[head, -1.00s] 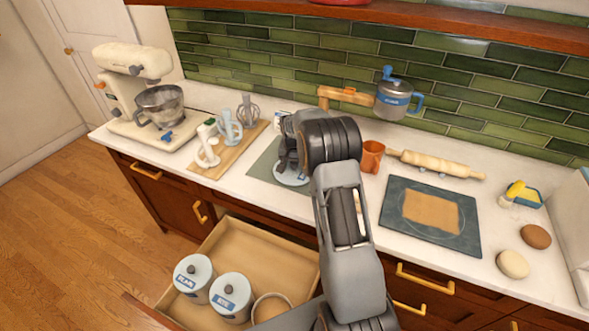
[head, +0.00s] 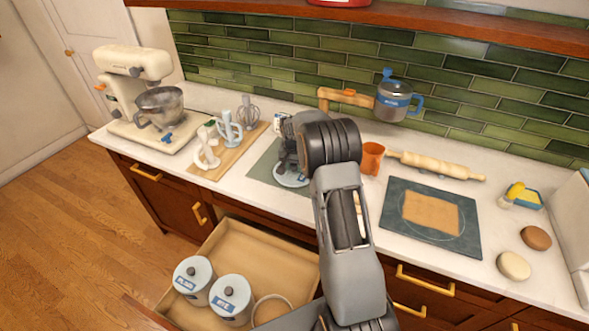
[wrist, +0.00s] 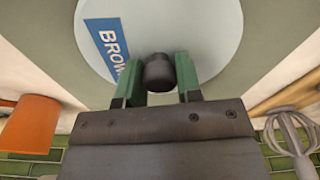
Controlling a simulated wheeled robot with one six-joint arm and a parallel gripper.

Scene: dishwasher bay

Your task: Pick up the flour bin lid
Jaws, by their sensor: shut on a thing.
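My gripper (wrist: 157,78) is shut on the dark knob of a round, pale lid (wrist: 210,35) in the wrist view. The lid's blue label reads "BROW", and the rest is hidden behind a finger, so it does not read as flour. In the head view this lid (head: 291,181) lies at the grey-green mat (head: 263,168), partly covered by my gripper (head: 288,165). In the open drawer stand two lidded bins, one at the left (head: 192,275) and one beside it (head: 231,295). Their blue labels are too small to read surely. A third bin (head: 270,308) there is without a lid.
An orange cup (head: 372,157) stands close to the right of my wrist, with a rolling pin (head: 435,166) beyond. A board with whisk and beaters (head: 225,150) lies to the left. The open drawer (head: 255,250) juts out below.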

